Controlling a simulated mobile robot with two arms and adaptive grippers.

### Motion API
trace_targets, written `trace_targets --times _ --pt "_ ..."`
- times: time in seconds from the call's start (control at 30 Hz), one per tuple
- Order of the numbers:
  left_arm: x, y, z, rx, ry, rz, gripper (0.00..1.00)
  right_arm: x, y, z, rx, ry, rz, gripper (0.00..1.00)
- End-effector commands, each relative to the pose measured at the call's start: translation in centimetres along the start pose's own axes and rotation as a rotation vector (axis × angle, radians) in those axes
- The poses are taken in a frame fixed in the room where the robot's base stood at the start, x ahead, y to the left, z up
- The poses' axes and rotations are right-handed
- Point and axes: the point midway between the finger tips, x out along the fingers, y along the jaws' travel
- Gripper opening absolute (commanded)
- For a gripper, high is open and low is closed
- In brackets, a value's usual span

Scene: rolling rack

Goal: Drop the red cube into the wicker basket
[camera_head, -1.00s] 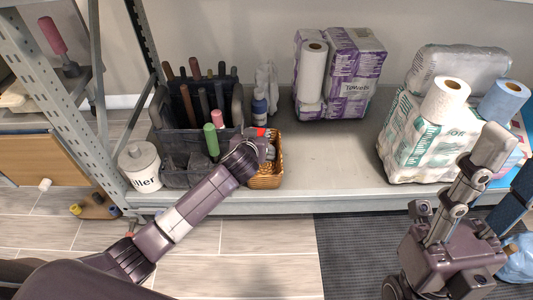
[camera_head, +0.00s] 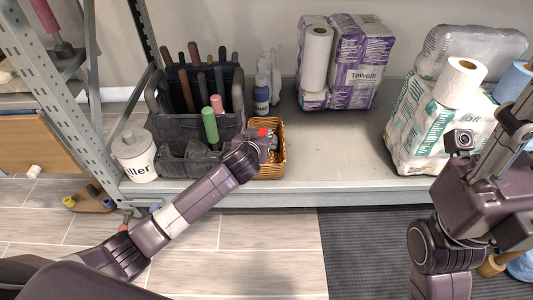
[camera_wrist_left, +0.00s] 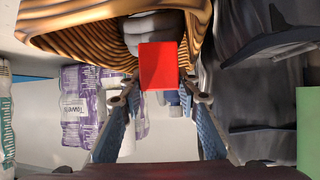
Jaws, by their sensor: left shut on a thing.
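The red cube (camera_head: 263,132) shows as a small red patch at the tip of my left gripper (camera_head: 267,138). In the left wrist view the red cube (camera_wrist_left: 158,66) sits between the two fingertips, and the left gripper (camera_wrist_left: 160,88) is shut on it. The wicker basket (camera_head: 270,172) stands on the shelf near its front edge. My left gripper is over the basket and hides part of it. In the left wrist view the woven rim of the basket (camera_wrist_left: 72,36) is close behind the cube, with a grey thing inside. My right gripper (camera_head: 518,115) is partly cut off at the right edge.
A dark tool caddy (camera_head: 185,130) with several handles stands left of the basket. A blue bottle (camera_head: 261,98) stands behind. Packs of paper towels (camera_head: 352,65) and toilet rolls (camera_head: 430,115) are farther right. The shelf middle (camera_head: 335,150) is clear.

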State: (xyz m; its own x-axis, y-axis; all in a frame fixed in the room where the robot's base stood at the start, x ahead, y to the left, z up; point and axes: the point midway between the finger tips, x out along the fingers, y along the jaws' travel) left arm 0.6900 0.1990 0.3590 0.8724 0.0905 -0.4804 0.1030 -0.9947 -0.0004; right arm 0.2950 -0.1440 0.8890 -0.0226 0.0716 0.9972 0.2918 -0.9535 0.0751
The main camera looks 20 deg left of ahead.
Motion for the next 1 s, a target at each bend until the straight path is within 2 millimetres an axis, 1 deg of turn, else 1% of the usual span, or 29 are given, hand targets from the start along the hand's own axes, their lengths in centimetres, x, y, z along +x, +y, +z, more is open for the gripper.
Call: trace_targets --times 0.23,0.27,0.43,0.77,0.87,1.0 --pt "0.0 0.0 -0.1 0.000 0.001 0.000 0.05 0.1 0.0 0.0 0.000 0.002 -0.001 0.40" --pt "0.0 0.0 -0.1 0.000 0.001 0.000 0.31 0.1 0.0 0.0 0.000 0.002 -0.001 0.40" --pt "0.0 0.0 0.0 0.000 0.001 0.000 0.49 0.1 0.0 0.0 0.000 0.002 -0.001 0.40" --pt "-0.1 0.0 0.1 0.000 -0.001 0.000 0.50 0.0 0.0 0.1 0.000 -0.002 0.001 0.40" --pt "-0.7 0.1 0.1 0.000 -0.001 0.001 0.50 0.0 0.0 0.1 0.000 -0.001 0.001 0.40" --pt "-2.3 0.1 0.1 -0.001 0.000 0.002 0.50 0.0 0.0 0.0 0.000 0.000 0.000 0.40"
